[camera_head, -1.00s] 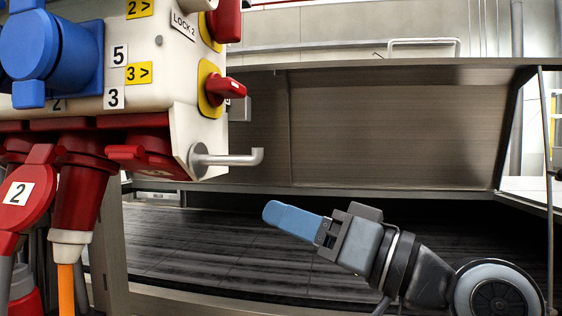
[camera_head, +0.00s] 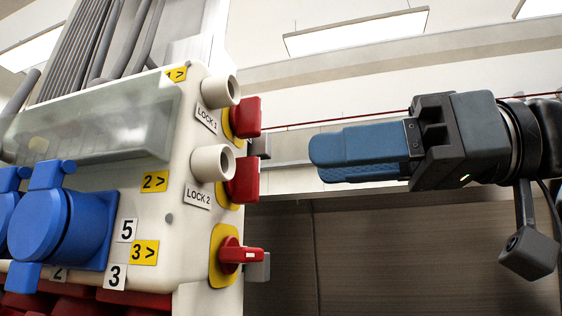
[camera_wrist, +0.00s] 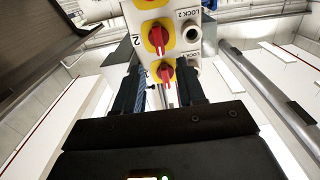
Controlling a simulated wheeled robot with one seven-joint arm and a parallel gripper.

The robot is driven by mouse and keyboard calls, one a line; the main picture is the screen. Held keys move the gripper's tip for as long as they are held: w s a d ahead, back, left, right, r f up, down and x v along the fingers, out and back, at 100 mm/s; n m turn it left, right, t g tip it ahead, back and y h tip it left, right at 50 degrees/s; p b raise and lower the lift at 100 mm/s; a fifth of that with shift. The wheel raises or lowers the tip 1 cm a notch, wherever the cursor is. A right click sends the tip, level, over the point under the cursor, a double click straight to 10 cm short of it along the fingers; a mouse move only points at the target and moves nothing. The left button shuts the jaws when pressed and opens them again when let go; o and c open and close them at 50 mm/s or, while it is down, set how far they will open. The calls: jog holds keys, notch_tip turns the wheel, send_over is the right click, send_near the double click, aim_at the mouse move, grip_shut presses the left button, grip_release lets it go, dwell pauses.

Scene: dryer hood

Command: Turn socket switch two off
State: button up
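Socket switch two (camera_head: 243,180) is a red rotary knob on a yellow plate on the right side of the white socket box, beside the "2 >" and LOCK 2 labels. In the wrist view its red handle (camera_wrist: 158,38) stands roughly upright in the picture. My gripper (camera_head: 322,160) is to the right of the box, a little above switch two's height, pointing left and touching nothing. In the wrist view the blue fingers are apart and empty, with switch one (camera_wrist: 162,72) seen in the gap between them.
Switch one (camera_head: 246,117) is above switch two, and switch three (camera_head: 238,254) is below. Round white lock barrels (camera_head: 213,163) protrude beside the upper switches. Blue sockets (camera_head: 55,225) are on the box front. Space between my fingers and the box is clear.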

aim_at(259, 168)
jog(key=p+x, duration=0.1)
jog(key=x, duration=0.5)
jog(key=shift+w+a, duration=0.1)
jog(key=shift+a, duration=0.25)
jog(key=shift+c, duration=0.3)
grip_shut()
